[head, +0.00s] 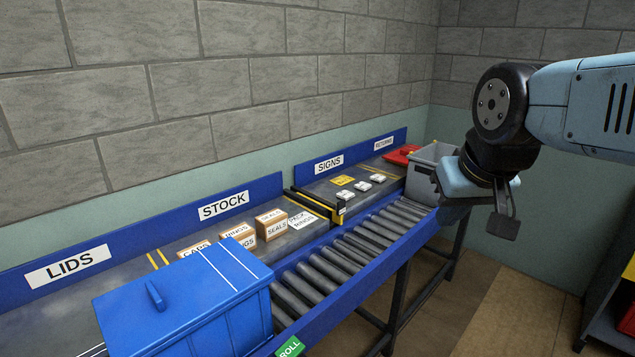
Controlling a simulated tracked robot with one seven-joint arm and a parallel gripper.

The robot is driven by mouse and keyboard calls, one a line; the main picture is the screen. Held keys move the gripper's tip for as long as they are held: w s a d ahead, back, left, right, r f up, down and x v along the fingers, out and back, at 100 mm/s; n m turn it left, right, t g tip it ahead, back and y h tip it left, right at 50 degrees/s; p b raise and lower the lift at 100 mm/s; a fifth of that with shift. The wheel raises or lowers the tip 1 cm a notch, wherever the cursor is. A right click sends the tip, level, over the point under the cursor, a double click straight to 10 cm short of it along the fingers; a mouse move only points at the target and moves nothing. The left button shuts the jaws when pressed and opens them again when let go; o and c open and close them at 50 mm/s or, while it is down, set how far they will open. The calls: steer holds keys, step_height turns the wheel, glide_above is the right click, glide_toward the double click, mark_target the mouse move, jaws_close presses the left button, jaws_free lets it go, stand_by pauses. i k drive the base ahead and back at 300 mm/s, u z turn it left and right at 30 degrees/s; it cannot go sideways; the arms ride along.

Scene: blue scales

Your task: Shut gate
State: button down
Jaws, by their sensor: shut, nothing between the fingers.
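What looks like the gate is a black and yellow bar (312,203) between the STOCK and SIGNS sections. It runs from the blue backboard toward the rollers and ends in a small post with a white tag. I cannot tell from this view whether it stands open or shut.
A roller conveyor (345,257) runs along the bench front. A blue lidded box (180,300) stands at the front left. Small labelled boxes (270,225) sit under STOCK. White pieces (370,183) lie under SIGNS. A grey bin (425,165) and red item (400,155) stand at the far end.

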mark_target(336, 216)
steer(key=u, duration=0.1)
steer(key=i, duration=1.3)
steer(key=u, duration=0.15)
